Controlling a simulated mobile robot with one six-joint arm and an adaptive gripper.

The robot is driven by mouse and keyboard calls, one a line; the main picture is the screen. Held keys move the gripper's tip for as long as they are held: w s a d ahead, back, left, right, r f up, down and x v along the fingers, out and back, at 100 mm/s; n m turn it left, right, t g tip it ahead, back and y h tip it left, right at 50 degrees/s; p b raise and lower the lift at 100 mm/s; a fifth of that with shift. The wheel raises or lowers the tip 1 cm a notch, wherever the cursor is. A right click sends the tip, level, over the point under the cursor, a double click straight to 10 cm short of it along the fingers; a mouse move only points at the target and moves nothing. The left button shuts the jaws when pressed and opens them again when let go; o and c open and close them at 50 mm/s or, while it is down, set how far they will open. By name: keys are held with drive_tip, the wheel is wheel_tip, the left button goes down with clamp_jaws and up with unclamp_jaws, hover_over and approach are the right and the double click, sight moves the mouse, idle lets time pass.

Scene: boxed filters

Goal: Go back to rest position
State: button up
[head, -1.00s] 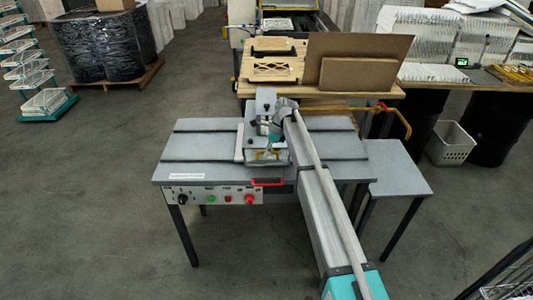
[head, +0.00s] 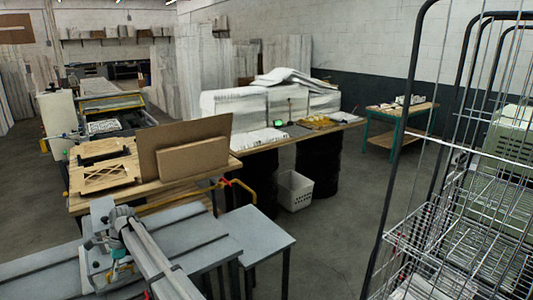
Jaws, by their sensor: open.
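My gripper (head: 116,266) is at the arm's far end, small and partly hidden by my wrist. It is open, beside the grey upright device (head: 103,218) on that table. I see nothing held in it, though the space between the fingers is hard to make out.
A grey side table (head: 257,232) adjoins the work table. Behind stands a wooden bench (head: 140,192) with cardboard sheets (head: 190,145). A white basket (head: 294,190) is on the floor. A wire cage trolley (head: 445,225) fills the right; open floor lies between.

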drive_tip(key=s+a+n+t+y, duration=0.2)
drive_tip(key=s+a+n, duration=0.2)
drive_tip(key=s+a, duration=0.55)
drive_tip(key=w+d+n+t, duration=0.1)
drive_tip(key=w+d, duration=0.4)
drive_tip(key=d, duration=1)
drive_tip(key=w+d+f+n+t+h, duration=0.1)
drive_tip(key=w+d, duration=0.3)
drive_tip(key=d, duration=1.1)
drive_tip(key=w+d+n+t, duration=0.1)
drive_tip(key=w+d, duration=0.4)
drive_tip(key=d, duration=1)
drive_tip(key=s+d+n+h, duration=0.1)
drive_tip(key=s+d, duration=0.3)
drive_tip(key=d, duration=0.8)
drive_tip(key=s+d+n, duration=0.1)
drive_tip(key=s+d, duration=0.3)
drive_tip(key=d, duration=0.9)
drive_tip(key=s+d+f+n+h, duration=0.1)
drive_tip(key=s+d, duration=0.2)
drive_tip(key=d, duration=0.9)
drive_tip(key=shift+s+d+h, duration=0.25)
drive_tip(key=shift+s+h, duration=0.05)
drive_tip(key=shift+s, duration=0.1)
drive_tip(key=shift+a, duration=0.1)
